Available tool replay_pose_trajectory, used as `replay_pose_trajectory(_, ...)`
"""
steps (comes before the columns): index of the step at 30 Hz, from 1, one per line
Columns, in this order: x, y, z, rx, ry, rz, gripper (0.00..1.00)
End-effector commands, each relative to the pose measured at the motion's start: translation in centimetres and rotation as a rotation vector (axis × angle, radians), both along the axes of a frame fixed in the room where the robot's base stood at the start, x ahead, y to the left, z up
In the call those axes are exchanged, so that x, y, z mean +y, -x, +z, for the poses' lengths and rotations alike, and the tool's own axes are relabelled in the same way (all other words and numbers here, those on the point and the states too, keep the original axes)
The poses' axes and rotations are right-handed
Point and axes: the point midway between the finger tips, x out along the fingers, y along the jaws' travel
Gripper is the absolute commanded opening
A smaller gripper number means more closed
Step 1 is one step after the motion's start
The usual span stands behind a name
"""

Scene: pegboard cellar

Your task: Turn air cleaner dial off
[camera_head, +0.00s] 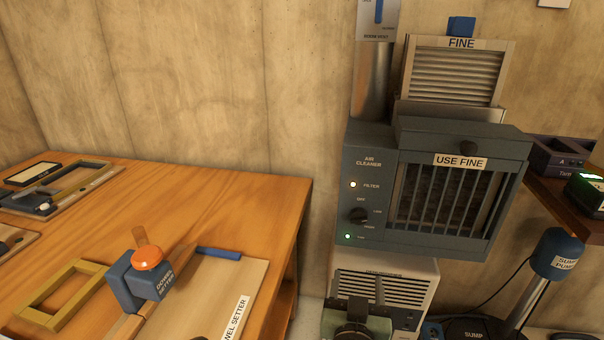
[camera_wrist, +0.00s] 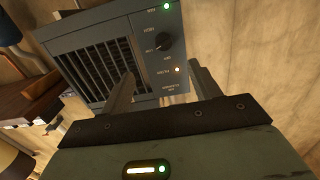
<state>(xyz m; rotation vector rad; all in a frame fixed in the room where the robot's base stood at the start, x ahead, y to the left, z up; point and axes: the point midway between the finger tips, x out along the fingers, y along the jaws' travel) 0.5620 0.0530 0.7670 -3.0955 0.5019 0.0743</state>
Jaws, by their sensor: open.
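The air cleaner (camera_head: 460,245) is a dark blue-grey box with a grille on the wall side, right of the workbench. Its small black dial (camera_head: 358,215) sits on the left of its front, with an OFF label above and other settings to the right. I cannot tell the dial's exact setting. A green light below it and a pale amber FILTER light above it are lit. The dial also shows, upside down, in the wrist view (camera_wrist: 163,41). My gripper (camera_wrist: 161,70) is open and empty, its two fingers apart, pointing toward the panel. The dial appears beyond the fingertips, not gripped.
A wooden workbench (camera_head: 220,190) with a dowel setter (camera_head: 145,285) and frames stands at left. Below the cleaner is a pale louvred unit (camera_head: 415,278). A sump pump (camera_head: 557,253) and a dark shelf (camera_head: 565,190) stand at right. A filter marked FINE (camera_head: 455,70) stands above.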

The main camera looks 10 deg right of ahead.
Motion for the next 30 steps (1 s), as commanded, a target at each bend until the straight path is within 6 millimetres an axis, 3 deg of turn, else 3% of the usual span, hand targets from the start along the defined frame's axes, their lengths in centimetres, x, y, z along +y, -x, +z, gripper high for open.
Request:
replay_pose_trajectory(8, -0.5, -1.8, 0.6, -0.053, 0.013, 0.006, 0.62)
replay_pose_trajectory(24, -4.0, -12.2, 0.5, -0.047, 0.012, 0.005, 0.62)
replay_pose_trajectory(30, -4.9, -15.1, 0.5, -0.045, 0.013, 0.006, 0.62)
